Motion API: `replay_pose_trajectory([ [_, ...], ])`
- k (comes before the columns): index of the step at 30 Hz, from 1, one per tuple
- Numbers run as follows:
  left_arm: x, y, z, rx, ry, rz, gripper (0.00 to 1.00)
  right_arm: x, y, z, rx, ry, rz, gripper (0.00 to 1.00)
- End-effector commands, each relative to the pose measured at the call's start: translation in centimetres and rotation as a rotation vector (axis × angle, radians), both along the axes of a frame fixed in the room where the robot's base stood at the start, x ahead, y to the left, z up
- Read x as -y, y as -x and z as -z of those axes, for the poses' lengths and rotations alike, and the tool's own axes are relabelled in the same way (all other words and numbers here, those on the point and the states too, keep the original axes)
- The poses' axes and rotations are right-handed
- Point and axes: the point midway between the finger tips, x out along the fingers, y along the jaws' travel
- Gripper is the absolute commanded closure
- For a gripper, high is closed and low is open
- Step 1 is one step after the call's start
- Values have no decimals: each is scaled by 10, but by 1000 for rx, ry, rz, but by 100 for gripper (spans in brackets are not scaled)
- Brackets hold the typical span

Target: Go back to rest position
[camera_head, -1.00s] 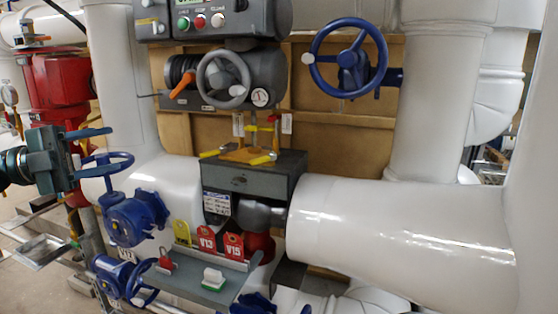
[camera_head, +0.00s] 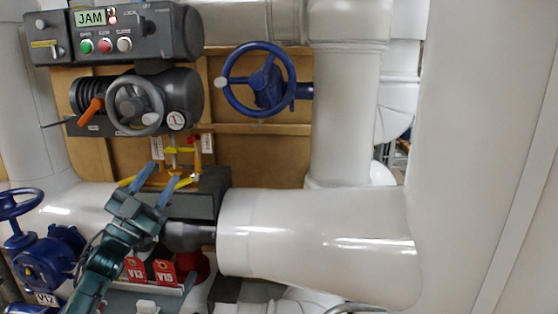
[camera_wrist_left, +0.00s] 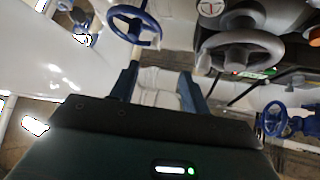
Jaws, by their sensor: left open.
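My left gripper (camera_head: 157,181) reaches up from the lower left of the head view, in front of the grey box (camera_head: 205,197) below the yellow-handled valves. Its two blue fingers are spread with nothing between them. In the left wrist view my left gripper (camera_wrist_left: 160,88) also shows its fingers apart, with a blurred pale surface beyond them. My right gripper is in neither view.
A grey actuator with a handwheel (camera_head: 136,106) sits under a panel whose display (camera_head: 90,18) reads JAM. A blue handwheel (camera_head: 259,79) is on the wall. A large white pipe (camera_head: 320,235) lies right. Red tags V13 (camera_head: 135,268) and V15 (camera_head: 165,272) stand low beside my arm.

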Motion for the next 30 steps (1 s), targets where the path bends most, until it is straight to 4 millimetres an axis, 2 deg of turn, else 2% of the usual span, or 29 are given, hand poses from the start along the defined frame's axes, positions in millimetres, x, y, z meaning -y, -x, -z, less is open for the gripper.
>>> replay_pose_trajectory([
  [3, -40, -31, 21, -168, 63, -224, 53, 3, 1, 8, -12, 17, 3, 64],
  [6, -65, -47, 46, -322, 81, -362, 53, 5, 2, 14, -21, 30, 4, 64],
  [12, -92, -60, 100, -609, 66, -517, 53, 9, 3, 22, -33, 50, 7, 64],
  [16, -96, -57, 139, -786, 30, -559, 53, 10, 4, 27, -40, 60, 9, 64],
  [18, -80, -41, 169, -812, 14, -532, 53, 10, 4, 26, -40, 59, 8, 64],
  [23, -47, -3, 226, -884, -13, -478, 53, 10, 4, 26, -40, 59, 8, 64],
  [26, -22, 32, 266, -943, -26, -436, 53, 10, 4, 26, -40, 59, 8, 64],
  [29, 6, 78, 308, -1017, -34, -384, 53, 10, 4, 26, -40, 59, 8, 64],
  [30, 18, 101, 324, -1048, -34, -360, 53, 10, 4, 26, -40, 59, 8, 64],
])
